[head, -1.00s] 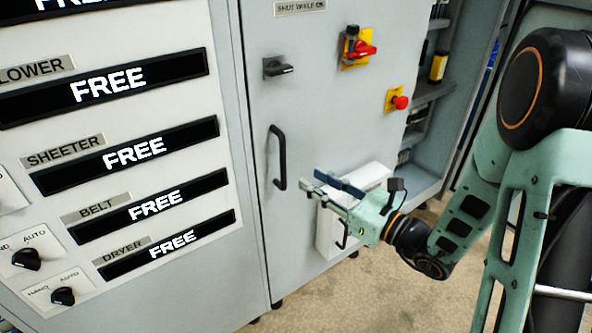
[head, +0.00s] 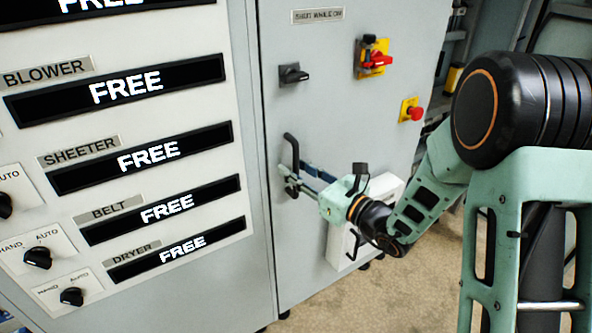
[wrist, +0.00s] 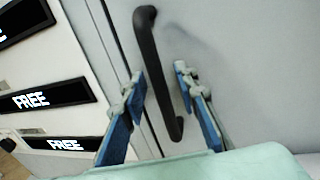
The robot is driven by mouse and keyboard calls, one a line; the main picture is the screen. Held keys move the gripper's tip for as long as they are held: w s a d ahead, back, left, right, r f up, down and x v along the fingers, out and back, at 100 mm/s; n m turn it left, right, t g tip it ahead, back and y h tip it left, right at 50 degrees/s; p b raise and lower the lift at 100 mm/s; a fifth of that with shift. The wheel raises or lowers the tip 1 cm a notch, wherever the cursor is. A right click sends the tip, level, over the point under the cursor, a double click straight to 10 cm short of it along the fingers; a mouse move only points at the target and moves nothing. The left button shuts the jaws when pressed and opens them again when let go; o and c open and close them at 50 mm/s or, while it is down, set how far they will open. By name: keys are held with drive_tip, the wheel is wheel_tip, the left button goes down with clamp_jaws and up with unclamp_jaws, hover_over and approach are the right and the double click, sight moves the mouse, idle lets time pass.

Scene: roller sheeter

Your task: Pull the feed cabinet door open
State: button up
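The feed cabinet door (head: 345,120) is a grey panel that looks shut against its frame on the left. Its black vertical bar handle (head: 291,150) is near the door's left edge. In the wrist view the handle (wrist: 148,50) runs between my two blue-padded fingers. My gripper (head: 291,180) is at the lower part of the handle, and its fingertips (wrist: 160,80) stand on either side of the bar with gaps showing. The gripper is open. The handle's lower part is partly hidden by my fingers in the head view.
A black latch knob (head: 293,73), a red rotary switch (head: 374,59) and a red stop button (head: 414,112) project from the door. A white box (head: 340,243) sits low behind my wrist. A panel of FREE displays (head: 140,160) stands left. Bare floor (head: 420,290) lies in front.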

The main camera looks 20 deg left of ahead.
drive_tip(key=shift+c, duration=0.6)
clamp_jaws()
drive_tip(key=shift+s+d, duration=0.1)
drive_tip(key=shift+d, duration=0.05)
